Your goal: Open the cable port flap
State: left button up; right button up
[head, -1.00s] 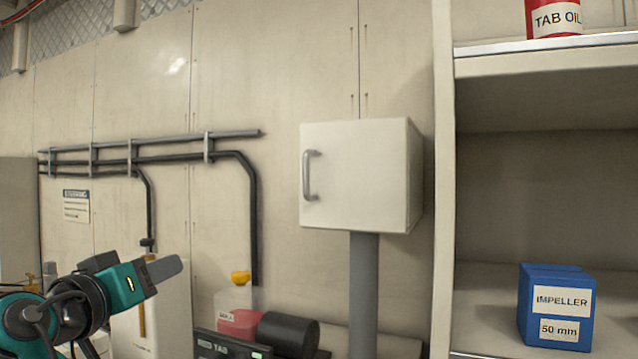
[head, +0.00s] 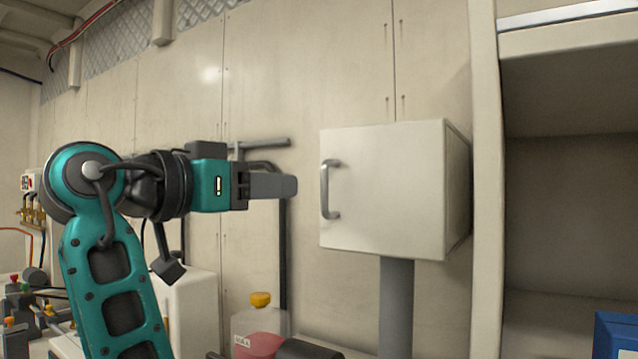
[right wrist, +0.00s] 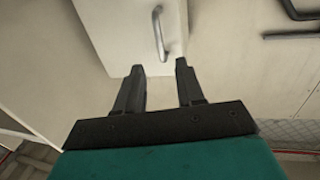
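The flap (head: 375,190) is the pale front face of a box-shaped housing on a grey post, and it looks shut. Its grey bar handle (head: 330,189) stands upright near the flap's left edge. My right gripper (head: 288,186) is just left of the handle at about its height, pointing at it, with a small gap between. In the right wrist view the two dark fingers (right wrist: 159,68) are apart and empty. The handle (right wrist: 158,33) shows beyond their tips, roughly in line with the gap. My left gripper is not in view.
A shelf unit (head: 484,180) stands to the right, with part of a blue box (head: 615,335) on it. Below the gripper are a jug with pink liquid (head: 258,340) and a white container (head: 190,300). Pipes (head: 284,240) run along the wall behind.

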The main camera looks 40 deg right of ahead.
aim_at(322, 186)
jog(key=d, duration=0.6)
jog(key=d+p, duration=0.1)
jog(key=d, duration=0.2)
jog(key=shift+w+d, duration=0.15)
jog(key=shift+w, duration=0.25)
jog(key=shift+c, duration=0.4)
grip_shut()
